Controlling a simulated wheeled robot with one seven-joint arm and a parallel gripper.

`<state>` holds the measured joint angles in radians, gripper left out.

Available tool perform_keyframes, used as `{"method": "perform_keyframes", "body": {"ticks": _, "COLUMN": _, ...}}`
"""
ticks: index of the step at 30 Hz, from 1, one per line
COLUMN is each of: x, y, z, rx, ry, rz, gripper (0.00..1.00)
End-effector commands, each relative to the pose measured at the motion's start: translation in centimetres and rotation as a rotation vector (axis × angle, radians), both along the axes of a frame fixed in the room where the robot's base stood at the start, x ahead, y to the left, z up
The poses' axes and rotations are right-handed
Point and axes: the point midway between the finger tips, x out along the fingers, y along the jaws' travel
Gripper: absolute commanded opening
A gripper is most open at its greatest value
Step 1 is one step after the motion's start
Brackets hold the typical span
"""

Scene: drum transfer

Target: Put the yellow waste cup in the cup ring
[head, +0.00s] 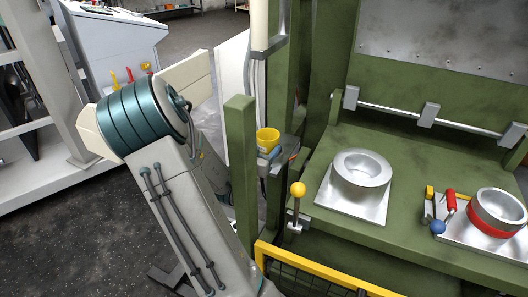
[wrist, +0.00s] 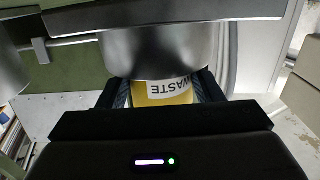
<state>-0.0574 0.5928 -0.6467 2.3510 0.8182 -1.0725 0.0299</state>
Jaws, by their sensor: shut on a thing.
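The yellow waste cup (head: 268,138) is upright at the left end of the green bench, just right of a green post. In the wrist view the cup (wrist: 165,93) shows part of its WASTE label, upside down. My gripper (wrist: 166,100) is shut on it, one dark finger at each side. In the head view the gripper is mostly hidden. A plain silver ring (head: 361,176) stands on a square plate, right of the cup and apart from it in the head view. It shows large and inverted beyond the cup in the wrist view (wrist: 160,52). No label says which ring is the cup ring.
A second silver ring with a red band (head: 496,212) stands at the bench's right, beside red- and blue-ended handles. A yellow-knobbed lever (head: 297,189) rises at the bench's left front edge. A yellow-topped mesh guard (head: 320,272) is in front. The bench between the rings is mostly clear.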

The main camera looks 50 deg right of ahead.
Motion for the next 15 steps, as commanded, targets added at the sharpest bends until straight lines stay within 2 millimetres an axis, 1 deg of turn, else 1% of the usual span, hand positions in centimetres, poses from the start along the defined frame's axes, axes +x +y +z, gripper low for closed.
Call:
{"method": "perform_keyframes", "body": {"ticks": 4, "x": 0.01, "y": 0.01, "z": 0.1, "rx": 0.0, "ry": 0.0, "rz": 0.0, "gripper": 0.38}}
{"method": "perform_keyframes", "body": {"ticks": 8, "x": 0.01, "y": 0.01, "z": -0.37, "rx": 0.0, "ry": 0.0, "rz": 0.0, "gripper": 0.38}}
{"method": "perform_keyframes", "body": {"ticks": 9, "x": 0.01, "y": 0.01, "z": -0.28, "rx": 0.0, "ry": 0.0, "rz": 0.0, "gripper": 0.65}}
{"method": "perform_keyframes", "body": {"ticks": 11, "x": 0.01, "y": 0.01, "z": -0.21, "rx": 0.0, "ry": 0.0, "rz": 0.0, "gripper": 0.81}}
{"method": "perform_keyframes", "body": {"ticks": 15, "x": 0.01, "y": 0.01, "z": -0.21, "rx": 0.0, "ry": 0.0, "rz": 0.0, "gripper": 0.81}}
